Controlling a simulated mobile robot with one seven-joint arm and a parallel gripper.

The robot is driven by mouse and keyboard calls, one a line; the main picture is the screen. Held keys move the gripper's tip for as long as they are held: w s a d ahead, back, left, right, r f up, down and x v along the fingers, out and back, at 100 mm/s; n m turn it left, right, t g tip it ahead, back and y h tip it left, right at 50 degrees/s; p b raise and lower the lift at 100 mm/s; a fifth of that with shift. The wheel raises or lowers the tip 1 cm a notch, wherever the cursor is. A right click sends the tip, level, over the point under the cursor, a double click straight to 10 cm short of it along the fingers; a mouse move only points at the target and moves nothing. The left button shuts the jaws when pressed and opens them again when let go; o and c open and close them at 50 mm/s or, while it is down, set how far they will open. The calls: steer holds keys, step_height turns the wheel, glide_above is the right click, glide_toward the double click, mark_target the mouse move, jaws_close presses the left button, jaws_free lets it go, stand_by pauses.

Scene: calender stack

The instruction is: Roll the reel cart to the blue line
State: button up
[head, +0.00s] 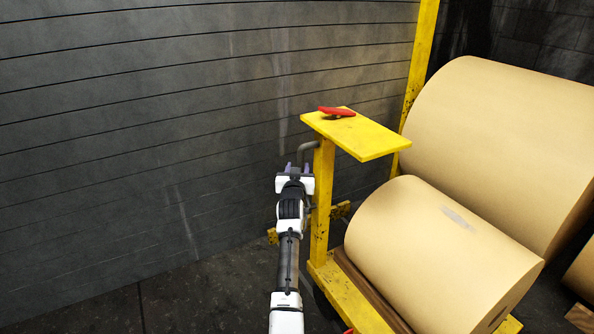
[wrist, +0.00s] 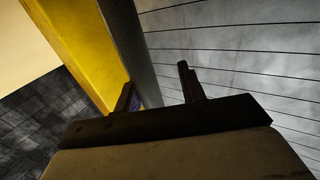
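The reel cart is a yellow frame with an upright post (head: 322,200), a small flat top and a low deck (head: 352,302). A tan paper reel (head: 440,255) lies on the deck. A grey bent handle bar (head: 303,150) sticks out left of the post. My gripper (head: 297,168) is at the handle, left of the post. In the wrist view my gripper (wrist: 160,84) has its fingers apart, and the grey bar (wrist: 128,45) passes close to the left finger. I cannot tell whether they touch. No blue line is in view.
A red object (head: 336,111) lies on the cart's yellow top (head: 365,135). A bigger tan reel (head: 505,140) and a tall yellow post (head: 420,60) stand behind. A dark slatted wall (head: 150,130) closes the left side. Dark floor (head: 190,300) is open at lower left.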

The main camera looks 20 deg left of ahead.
steer(key=v, duration=1.4)
steer(key=shift+w+d+r, duration=0.1)
steer(key=shift+r, duration=0.05)
